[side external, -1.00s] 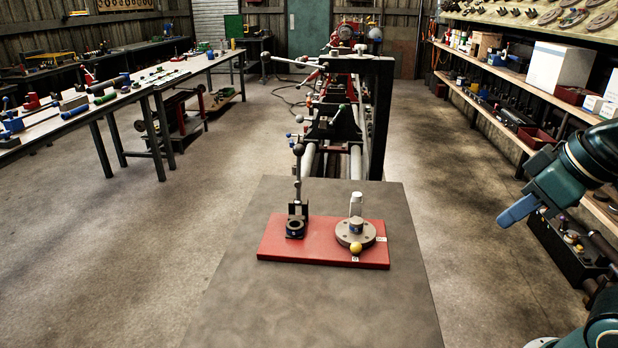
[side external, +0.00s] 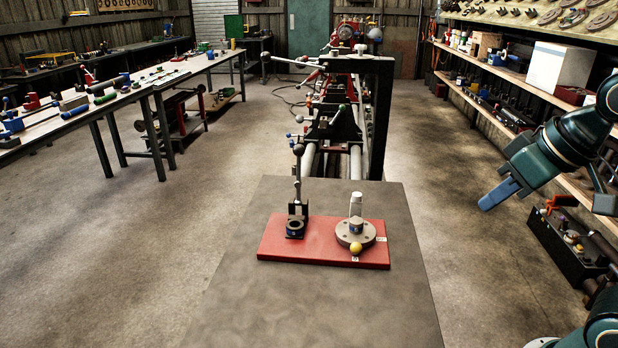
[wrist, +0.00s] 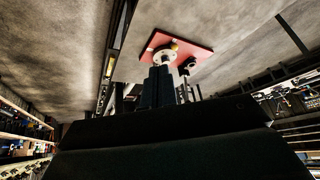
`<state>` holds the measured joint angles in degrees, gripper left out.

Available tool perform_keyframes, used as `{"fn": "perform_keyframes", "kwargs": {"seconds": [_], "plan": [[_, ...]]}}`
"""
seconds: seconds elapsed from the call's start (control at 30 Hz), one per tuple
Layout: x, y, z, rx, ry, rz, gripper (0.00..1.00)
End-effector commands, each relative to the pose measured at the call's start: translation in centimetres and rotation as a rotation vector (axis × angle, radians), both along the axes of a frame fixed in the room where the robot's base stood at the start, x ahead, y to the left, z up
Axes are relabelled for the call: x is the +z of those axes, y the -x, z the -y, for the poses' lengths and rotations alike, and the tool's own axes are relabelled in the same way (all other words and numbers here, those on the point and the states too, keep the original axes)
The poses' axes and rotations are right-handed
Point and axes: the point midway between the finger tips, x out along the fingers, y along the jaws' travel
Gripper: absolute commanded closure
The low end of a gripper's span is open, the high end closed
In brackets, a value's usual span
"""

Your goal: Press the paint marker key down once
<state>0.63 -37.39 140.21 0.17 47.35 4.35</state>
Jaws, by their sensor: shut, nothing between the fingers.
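A red board (side external: 320,256) lies on a dark grey bench top, with two fixtures on it. On its right is a round grey flange (side external: 345,241) with a pale upright piece (side external: 356,204) and a yellow ball (side external: 356,249) at its front edge. On its left is a black lever with a ball top (side external: 298,151) above a dark ring base. I cannot tell which part is the paint marker key. My gripper (side external: 486,204) is shut and empty, in the air to the right of the bench, well apart from the board. In the wrist view its dark fingers (wrist: 160,74) partly hide the flange.
A lathe (side external: 335,125) with several handles stands behind the bench top. A tool table (side external: 90,105) is at left. Shelves with boxes line the right wall, and a dark bin (side external: 560,265) sits below my gripper. The front of the bench top is bare.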

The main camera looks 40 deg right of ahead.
Motion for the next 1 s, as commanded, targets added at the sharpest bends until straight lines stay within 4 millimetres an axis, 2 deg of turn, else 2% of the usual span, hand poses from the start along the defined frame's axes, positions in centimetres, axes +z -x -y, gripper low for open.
{"fn": "perform_keyframes", "kwargs": {"seconds": [0.5,0.77,1.0], "plan": [[1.1,-10.8,1.5,-0.242,-0.118,0.089,1.0],[0.5,-16.5,2.6,-0.362,-0.185,0.14,1.0],[-0.7,-21.6,3.7,-0.468,-0.249,0.187,1.0]]}}
